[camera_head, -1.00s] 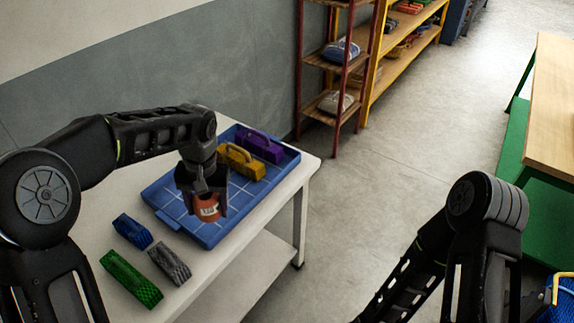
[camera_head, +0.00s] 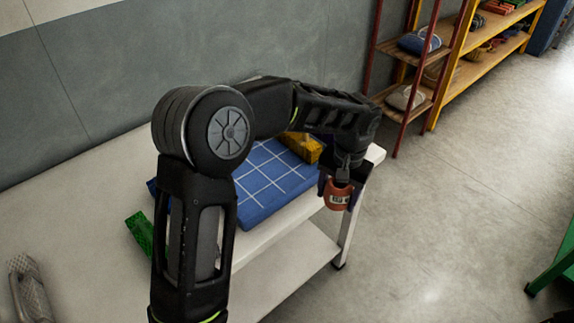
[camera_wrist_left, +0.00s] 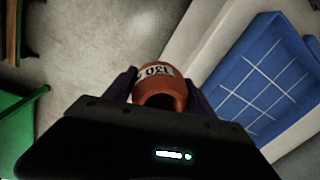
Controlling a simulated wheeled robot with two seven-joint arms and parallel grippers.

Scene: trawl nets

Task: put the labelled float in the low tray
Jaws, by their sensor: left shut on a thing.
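The labelled float (camera_head: 338,197) is a small orange-red cylinder with a white printed label. My left gripper (camera_head: 340,182) is shut on it and holds it in the air by the table's right edge. In the left wrist view the float (camera_wrist_left: 160,86) sits between the two dark fingers, its label partly readable. The low tray (camera_head: 268,182) is blue with a white grid and lies on the white table, left of the held float. It also shows at the right in the left wrist view (camera_wrist_left: 262,88). My arm hides part of the tray. My right gripper is out of view.
A yellow block (camera_head: 302,147) is at the tray's far end. A green block (camera_head: 140,232) and a grey ribbed thing (camera_head: 28,288) lie on the white table (camera_head: 75,215). A red-framed shelf (camera_head: 408,80) stands at the back.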

